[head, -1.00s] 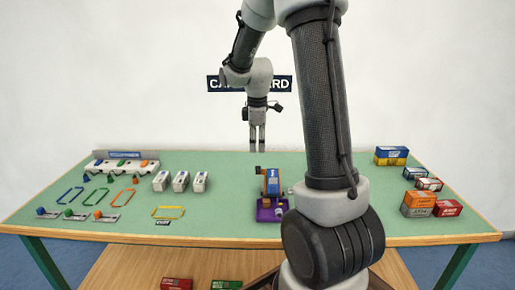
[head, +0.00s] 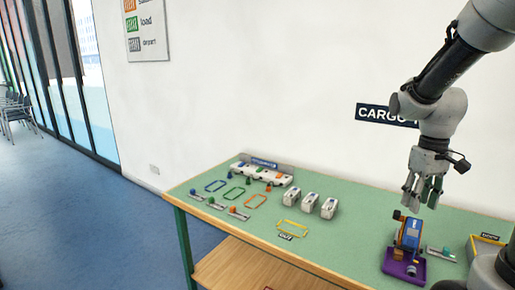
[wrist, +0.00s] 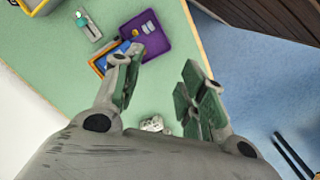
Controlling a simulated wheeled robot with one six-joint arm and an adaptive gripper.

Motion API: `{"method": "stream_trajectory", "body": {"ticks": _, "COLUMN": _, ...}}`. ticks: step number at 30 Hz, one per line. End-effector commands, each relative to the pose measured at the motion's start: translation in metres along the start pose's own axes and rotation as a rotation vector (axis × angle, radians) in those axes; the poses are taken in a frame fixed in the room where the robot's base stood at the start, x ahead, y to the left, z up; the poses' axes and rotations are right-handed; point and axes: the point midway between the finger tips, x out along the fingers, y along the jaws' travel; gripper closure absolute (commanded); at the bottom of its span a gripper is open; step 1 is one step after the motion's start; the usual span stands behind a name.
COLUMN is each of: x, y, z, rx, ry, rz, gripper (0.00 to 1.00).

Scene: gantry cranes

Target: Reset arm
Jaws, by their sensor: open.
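My gripper (head: 424,190) hangs from my arm above the right part of the green table (head: 340,215), fingers pointing down. In the wrist view my gripper (wrist: 157,95) is open, with nothing between its fingers. In the wrist view the purple base (wrist: 157,40) shows beyond the left finger, which partly hides the crane.
Three white blocks (head: 310,200) stand mid-table. A white rack (head: 262,174) is at the back left. A yellow-edged tray (head: 480,250) is at the right. Blue floor (head: 90,220) is open to the left.

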Motion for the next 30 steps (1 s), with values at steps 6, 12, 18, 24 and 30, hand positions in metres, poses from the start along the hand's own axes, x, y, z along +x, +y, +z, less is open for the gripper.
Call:
{"method": "stream_trajectory", "body": {"ticks": 6, "x": -0.041, "y": -0.038, "z": 0.067, "rx": 0.209, "ry": 0.094, "rz": -0.001, "gripper": 0.59}}
{"method": "stream_trajectory", "body": {"ticks": 12, "x": -0.064, "y": -0.065, "z": 0.115, "rx": 0.237, "ry": 0.236, "rz": 0.000, "gripper": 0.59}}
{"method": "stream_trajectory", "body": {"ticks": 18, "x": -0.084, "y": -0.074, "z": 0.127, "rx": 0.205, "ry": 0.362, "rz": 0.008, "gripper": 0.59}}
{"method": "stream_trajectory", "body": {"ticks": 24, "x": -0.090, "y": -0.076, "z": 0.127, "rx": 0.192, "ry": 0.388, "rz": 0.008, "gripper": 0.59}}
{"method": "stream_trajectory", "body": {"ticks": 30, "x": -0.090, "y": -0.076, "z": 0.127, "rx": 0.193, "ry": 0.387, "rz": 0.009, "gripper": 0.64}}
